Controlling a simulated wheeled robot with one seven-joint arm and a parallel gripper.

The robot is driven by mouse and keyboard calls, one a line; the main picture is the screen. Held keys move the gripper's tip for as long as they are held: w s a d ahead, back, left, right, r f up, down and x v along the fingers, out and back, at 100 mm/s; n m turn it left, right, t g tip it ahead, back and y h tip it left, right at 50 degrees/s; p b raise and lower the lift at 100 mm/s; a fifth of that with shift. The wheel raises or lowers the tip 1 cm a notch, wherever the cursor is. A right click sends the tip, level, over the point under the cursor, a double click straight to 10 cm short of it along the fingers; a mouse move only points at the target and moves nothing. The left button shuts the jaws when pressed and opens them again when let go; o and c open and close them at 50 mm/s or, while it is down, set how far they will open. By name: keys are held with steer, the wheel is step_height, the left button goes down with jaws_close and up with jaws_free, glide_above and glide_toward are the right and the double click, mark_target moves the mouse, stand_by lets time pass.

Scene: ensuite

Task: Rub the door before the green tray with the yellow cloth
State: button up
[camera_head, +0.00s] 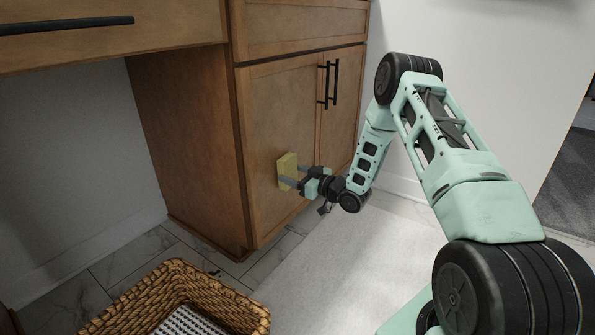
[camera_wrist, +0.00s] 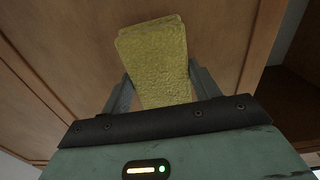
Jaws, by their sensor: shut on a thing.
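The yellow cloth (camera_head: 287,171) is a thick, sponge-like block held upright at the left door (camera_head: 277,115) of the wooden cabinet. My gripper (camera_head: 296,176) is shut on the cloth, with a finger on each side of it. In the wrist view the cloth (camera_wrist: 158,62) stands out between the fingers, in front of the brown door (camera_wrist: 80,40). It looks to be against the door or very close to it; contact cannot be told for sure. No green tray shows in either view.
A wicker basket (camera_head: 252,316) stands on the tiled floor at the front left. A white rug (camera_head: 340,260) lies below my arm. The two door handles (camera_head: 329,84) are black bars right of the cloth. Open space lies under the counter (camera_head: 110,50) at left.

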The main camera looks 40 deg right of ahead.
mark_target(287, 168)
steer(key=shift+s+a+r+p, duration=0.1)
steer(key=shift+s+a+p, duration=0.1)
steer(key=shift+a, duration=0.5)
steer(key=shift+s+a+f+p, duration=0.1)
steer(key=shift+s+a+p, duration=0.15)
steer(key=shift+a, duration=0.4)
steer(key=shift+s+a+r+p, duration=0.1)
steer(key=shift+s+a+p, duration=0.1)
steer(key=shift+a, duration=0.5)
steer(key=shift+s+d+r+p, duration=0.1)
steer(key=shift+d+r+p, duration=0.05)
steer(key=shift+r+p, duration=1.2)
steer(key=shift+w+d+b, duration=0.3)
steer(key=shift+d, duration=0.45)
steer(key=d, duration=0.1)
steer(key=w+d, duration=0.1)
steer(key=d, duration=0.1)
steer(key=w+d, duration=0.1)
steer(key=d, duration=0.1)
steer(key=shift+w+d+r, duration=0.1)
steer(key=shift+w+d, duration=0.05)
steer(key=shift+d, duration=0.1)
steer(key=shift+a, duration=0.1)
